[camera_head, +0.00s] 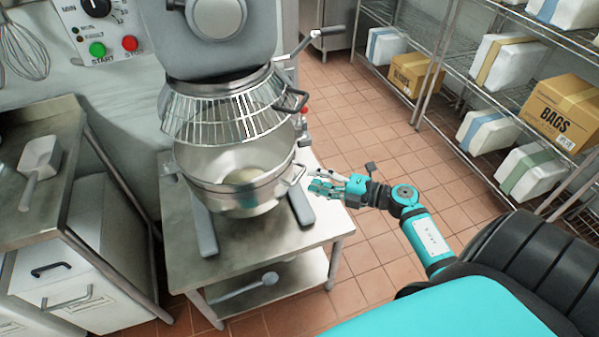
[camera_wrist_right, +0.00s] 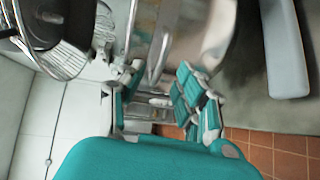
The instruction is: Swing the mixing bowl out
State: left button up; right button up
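The steel mixing bowl (camera_head: 232,198) sits in the mixer under the wire guard (camera_head: 228,115), which is down over it. Some pale contents (camera_head: 243,175) show inside. A looped metal handle (camera_head: 297,174) sticks out from the bowl's right side. My right gripper (camera_head: 328,187) is just right of that handle, its fingers pointing left toward the bowl. In the right wrist view its fingers (camera_wrist_right: 158,95) are spread, with metal bars showing between and beyond them. Whether they touch the handle is not clear. My left gripper is out of view.
The mixer stands on a steel table (camera_head: 270,240) with a lower shelf holding a ladle-like tool (camera_head: 268,279). A black-ended lever (camera_head: 318,33) and a black guard handle (camera_head: 292,100) project right. A counter (camera_head: 65,190) with a scoop stands left. Shelves (camera_head: 490,70) stand right, past open tiled floor.

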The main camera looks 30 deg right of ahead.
aim_at(299, 174)
jog(key=x, duration=0.5)
jog(key=shift+w, duration=0.2)
jog(key=shift+a, duration=0.1)
grip_shut()
jog(key=shift+f, duration=0.1)
